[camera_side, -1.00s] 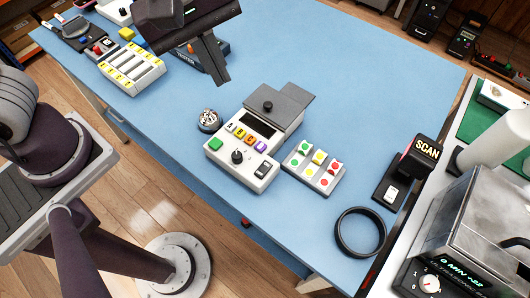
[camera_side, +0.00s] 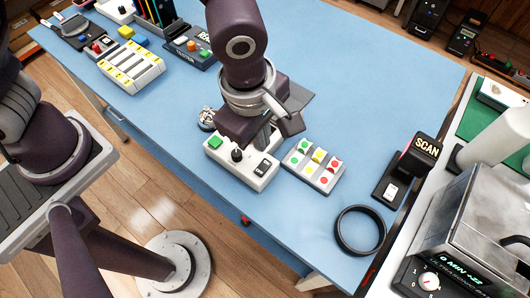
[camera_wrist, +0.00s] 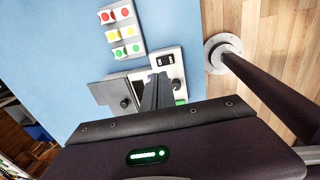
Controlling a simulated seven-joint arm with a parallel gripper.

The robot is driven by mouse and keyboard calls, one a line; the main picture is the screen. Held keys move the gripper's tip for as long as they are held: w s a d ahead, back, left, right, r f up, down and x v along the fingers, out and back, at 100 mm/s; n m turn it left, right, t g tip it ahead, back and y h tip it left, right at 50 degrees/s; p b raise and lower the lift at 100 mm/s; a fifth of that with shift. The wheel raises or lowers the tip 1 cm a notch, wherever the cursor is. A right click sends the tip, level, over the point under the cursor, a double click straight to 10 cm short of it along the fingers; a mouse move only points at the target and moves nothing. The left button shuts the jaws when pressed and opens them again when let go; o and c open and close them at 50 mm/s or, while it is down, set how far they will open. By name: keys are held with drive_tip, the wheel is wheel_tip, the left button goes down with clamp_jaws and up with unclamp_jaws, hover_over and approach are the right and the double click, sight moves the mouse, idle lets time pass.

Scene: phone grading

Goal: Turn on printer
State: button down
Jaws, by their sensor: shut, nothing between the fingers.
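The printer is the white box (camera_side: 236,174) on the blue table, with a green button (camera_side: 215,142), a black knob (camera_side: 237,155) and a black rocker switch (camera_side: 262,168) on its front. In the wrist view the rocker switch (camera_wrist: 166,60) and a bit of the green button (camera_wrist: 181,102) show. My gripper (camera_wrist: 157,78) is shut and empty, above the printer's middle.
A sticker tray (camera_side: 314,166) with red, yellow and green dots stands right of the printer. A black ring (camera_side: 360,231) and a SCAN device (camera_side: 407,172) are further right. A white slotted rack (camera_side: 131,67) and a TESTER box (camera_side: 190,48) stand at the back left.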

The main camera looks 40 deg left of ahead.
sight(265, 163)
drive_tip(key=f, duration=0.2)
drive_tip(key=w+f, duration=0.1)
drive_tip(key=f, duration=0.5)
drive_tip(key=shift+w+f, duration=0.15)
drive_tip(key=shift+f, duration=0.1)
drive_tip(key=shift+f+g, duration=0.25)
drive_tip(key=shift+g, duration=0.05)
drive_tip(key=shift+a, duration=0.1)
drive_tip(key=shift+s+r, duration=0.1)
drive_tip(key=shift+s, duration=0.7)
wheel_tip(265, 163, up, 14)
drive_tip(key=s, duration=0.2)
